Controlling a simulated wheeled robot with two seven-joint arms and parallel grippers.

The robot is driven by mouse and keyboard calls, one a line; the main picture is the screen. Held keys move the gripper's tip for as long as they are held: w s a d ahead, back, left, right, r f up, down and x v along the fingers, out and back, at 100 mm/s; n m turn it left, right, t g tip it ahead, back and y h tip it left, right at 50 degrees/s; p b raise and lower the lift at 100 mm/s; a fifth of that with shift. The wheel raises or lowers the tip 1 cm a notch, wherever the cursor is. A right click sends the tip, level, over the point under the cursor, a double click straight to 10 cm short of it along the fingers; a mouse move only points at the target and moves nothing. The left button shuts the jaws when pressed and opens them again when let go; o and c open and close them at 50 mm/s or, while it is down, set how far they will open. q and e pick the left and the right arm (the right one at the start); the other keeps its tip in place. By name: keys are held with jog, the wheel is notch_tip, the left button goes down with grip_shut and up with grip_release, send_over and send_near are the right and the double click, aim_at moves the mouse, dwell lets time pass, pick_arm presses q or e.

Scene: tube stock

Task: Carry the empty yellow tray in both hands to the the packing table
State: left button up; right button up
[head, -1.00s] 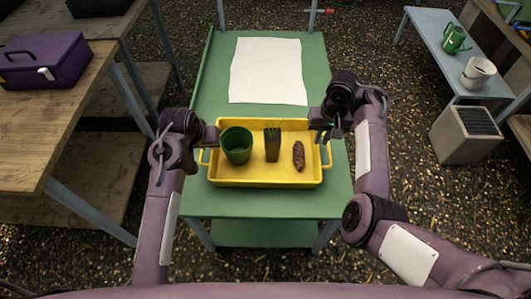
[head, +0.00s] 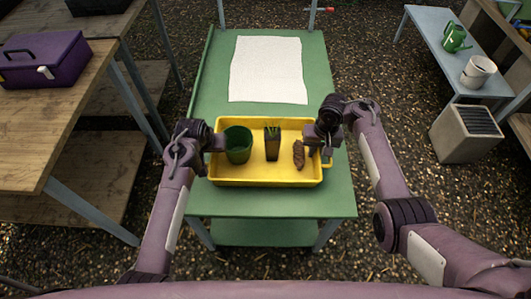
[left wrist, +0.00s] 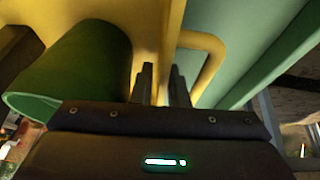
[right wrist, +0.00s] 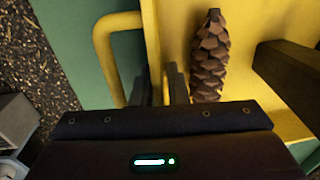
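The yellow tray (head: 290,182) sits level on the green cart. It is not empty: it holds a green pot (head: 238,146), a dark pot with a green plant (head: 272,144) and a brown pine cone (head: 299,153). My left gripper (left wrist: 162,85) is at the tray's left end, its fingers close together on both sides of the wall beside the handle (left wrist: 208,55). My right gripper (right wrist: 161,85) is at the right end, its fingers likewise on the wall beside the other handle (right wrist: 103,50). Both look shut on the wall; the contact is partly hidden.
The green cart (head: 205,90) has a white sheet (head: 268,70) behind the tray. A wooden table with a purple toolbox (head: 42,60) stands at left. A pale blue bench (head: 430,45) with a watering can (head: 455,38) and a white pot (head: 477,72) stands at right. Gravel lies between.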

pick_arm(q)
grip_shut()
pick_arm(e)
grip_shut()
pick_arm(q)
jog(key=shift+r, duration=0.25)
pick_arm(e)
jog(key=shift+r, duration=0.2)
